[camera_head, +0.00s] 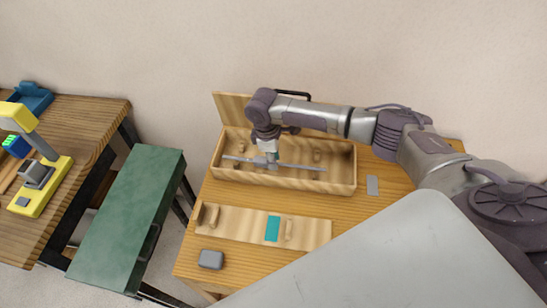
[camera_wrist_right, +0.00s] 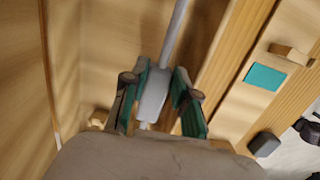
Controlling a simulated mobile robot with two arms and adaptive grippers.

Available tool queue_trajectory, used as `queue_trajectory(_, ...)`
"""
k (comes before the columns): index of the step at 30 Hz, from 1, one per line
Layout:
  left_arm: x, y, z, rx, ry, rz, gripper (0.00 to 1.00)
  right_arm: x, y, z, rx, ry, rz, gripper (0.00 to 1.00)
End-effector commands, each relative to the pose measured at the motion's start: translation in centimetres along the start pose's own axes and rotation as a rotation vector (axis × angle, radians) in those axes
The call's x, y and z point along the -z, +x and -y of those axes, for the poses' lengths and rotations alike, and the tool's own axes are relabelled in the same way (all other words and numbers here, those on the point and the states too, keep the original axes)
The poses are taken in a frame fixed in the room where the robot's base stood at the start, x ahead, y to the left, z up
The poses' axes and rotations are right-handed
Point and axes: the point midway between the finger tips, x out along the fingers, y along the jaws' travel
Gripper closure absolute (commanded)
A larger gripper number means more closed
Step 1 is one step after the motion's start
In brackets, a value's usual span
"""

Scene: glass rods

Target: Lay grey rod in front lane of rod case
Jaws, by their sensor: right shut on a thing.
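The rod case (camera_head: 345,183) is an open wooden box on the table, with small wooden blocks inside and its lid raised at the back. The grey rod (camera_head: 300,167) lies lengthwise across the case opening; it also shows in the right wrist view (camera_wrist_right: 176,35). My right gripper (camera_head: 270,158) reaches down into the case and is shut on the thicker middle part of the rod. In the right wrist view, its teal-padded fingers (camera_wrist_right: 157,98) stand on both sides of the rod. I cannot tell whether the rod touches the case floor. My left gripper is not in view.
A wooden board (camera_head: 315,232) with upright blocks and a teal patch (camera_head: 272,228) lies in front of the case. A dark grey block (camera_head: 211,259) and a flat grey plate (camera_head: 372,185) are on the table. A green bench (camera_head: 128,220) stands to the left.

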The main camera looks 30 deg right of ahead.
Motion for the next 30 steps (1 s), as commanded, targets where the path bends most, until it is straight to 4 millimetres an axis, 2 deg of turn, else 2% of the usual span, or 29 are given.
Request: queue_trajectory(30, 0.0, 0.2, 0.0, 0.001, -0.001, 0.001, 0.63, -0.1, 1.2, 0.0, 0.002, 0.0, 0.001, 1.0)
